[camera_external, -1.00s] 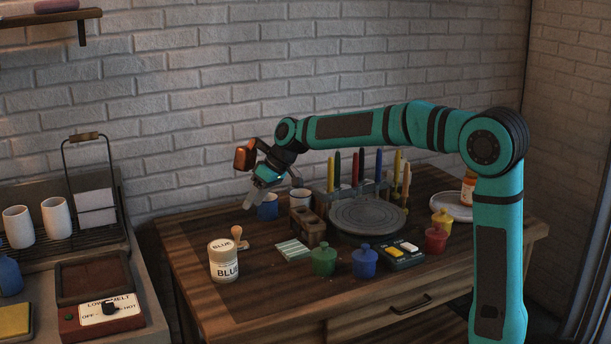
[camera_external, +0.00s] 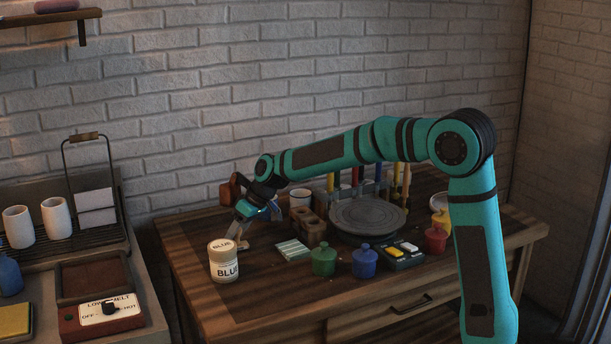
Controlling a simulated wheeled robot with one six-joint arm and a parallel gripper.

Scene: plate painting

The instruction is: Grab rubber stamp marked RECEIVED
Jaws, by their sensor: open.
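A small wooden stamp (camera_external: 243,246) with a knob handle stands on the wooden table, just right of and behind the white jar marked BLUE (camera_external: 224,262). My gripper covers most of the stamp, so only part of its base shows, and I cannot read any marking on it.
The BLUE jar stands close beside the gripper's fingers. A round turntable (camera_external: 367,217) and small green, blue and red pots stand further right.

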